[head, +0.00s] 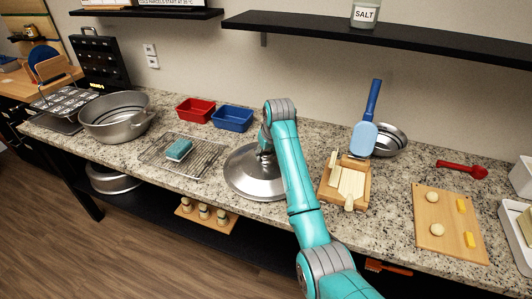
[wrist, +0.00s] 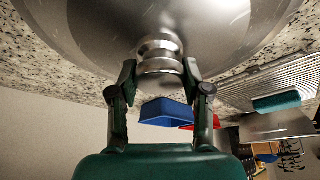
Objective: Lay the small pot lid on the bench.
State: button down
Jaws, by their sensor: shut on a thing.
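A round silver metal pot lid (head: 240,181) is at the middle of the granite bench, close to its front edge. It lies roughly level, knob up. My gripper (head: 266,150) is over its centre, partly hidden by my arm. In the wrist view my gripper (wrist: 159,82) has its two fingers closed on the lid's ridged metal knob (wrist: 159,55). The lid's underside is hidden, and I cannot tell whether its rim touches the bench. The granite bench (head: 285,222) shows bare stone beside the lid.
A wire rack (head: 205,163) with a teal sponge (head: 178,150) is left of the lid. Red (head: 195,109) and blue (head: 232,118) bins stand behind. A wooden block (head: 330,192) with pale sticks is to the right. A large steel pot (head: 115,122) stands far left.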

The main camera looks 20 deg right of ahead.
jog(key=c, duration=0.5)
grip_release()
jog(key=v, duration=1.2)
